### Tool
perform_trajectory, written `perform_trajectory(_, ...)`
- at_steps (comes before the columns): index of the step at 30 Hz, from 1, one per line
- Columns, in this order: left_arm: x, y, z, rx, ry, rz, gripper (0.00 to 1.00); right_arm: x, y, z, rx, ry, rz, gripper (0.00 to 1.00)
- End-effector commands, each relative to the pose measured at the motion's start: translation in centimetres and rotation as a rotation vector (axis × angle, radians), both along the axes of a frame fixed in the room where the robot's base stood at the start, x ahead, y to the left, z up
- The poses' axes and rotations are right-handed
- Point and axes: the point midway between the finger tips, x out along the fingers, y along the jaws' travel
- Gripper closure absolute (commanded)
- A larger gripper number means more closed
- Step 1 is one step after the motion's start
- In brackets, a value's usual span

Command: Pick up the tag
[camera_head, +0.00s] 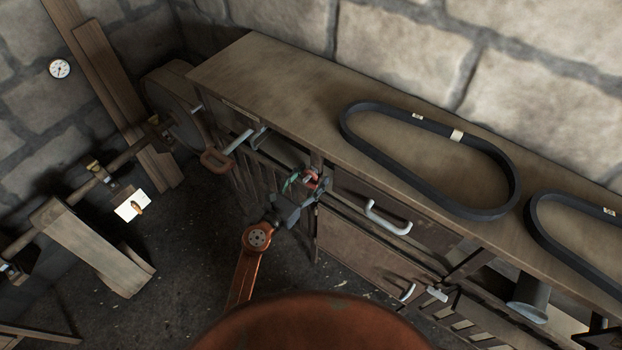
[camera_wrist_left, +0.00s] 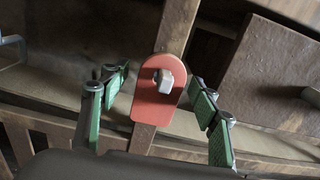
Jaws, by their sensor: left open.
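The red tag (camera_wrist_left: 152,105), with a rounded top, hangs on a pale square-headed peg (camera_wrist_left: 164,82) against a wooden post of the bench front in the left wrist view. In the head view a small part of the tag (camera_head: 312,178) shows at the bench front, partly hidden by my gripper. My left gripper (camera_head: 303,180) is open, with its green-padded fingers one on each side of the tag. In the left wrist view the gap between the fingertips (camera_wrist_left: 160,88) spans the tag. I cannot tell whether either finger touches it.
Two black belts (camera_head: 361,155) (camera_head: 540,237) lie on the wooden bench top (camera_head: 255,65). Bench handles (camera_head: 388,220) stick out to the right of my gripper. A lever with a red-brown grip (camera_head: 216,161) sticks out to its left.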

Motion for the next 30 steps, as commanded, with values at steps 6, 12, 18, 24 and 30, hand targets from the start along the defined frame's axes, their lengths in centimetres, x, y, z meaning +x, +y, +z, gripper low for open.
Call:
perform_trajectory(6, 0.0, 0.02, 0.0, 0.0, 0.0, 0.0, 0.46, 0.02, -0.39, 0.05, -0.004, -0.001, 0.001, 0.66)
perform_trajectory(12, 0.0, 0.03, -0.01, 0.0, 0.0, 0.0, 0.59, 0.02, -0.45, 0.06, -0.005, -0.001, 0.0, 0.66)
perform_trajectory(18, -0.01, 0.04, -0.01, 0.0, 0.0, 0.0, 0.73, 0.01, -0.43, 0.06, -0.005, -0.001, -0.001, 0.66)
perform_trajectory(24, 0.0, 0.05, 0.0, 0.0, 0.0, 0.0, 0.82, 0.01, -0.29, 0.05, -0.003, 0.0, -0.001, 0.66)
perform_trajectory(30, 0.0, 0.06, 0.14, 0.001, -0.001, 0.0, 0.82, 0.04, 0.11, 0.11, 0.001, -0.001, -0.003, 0.66)
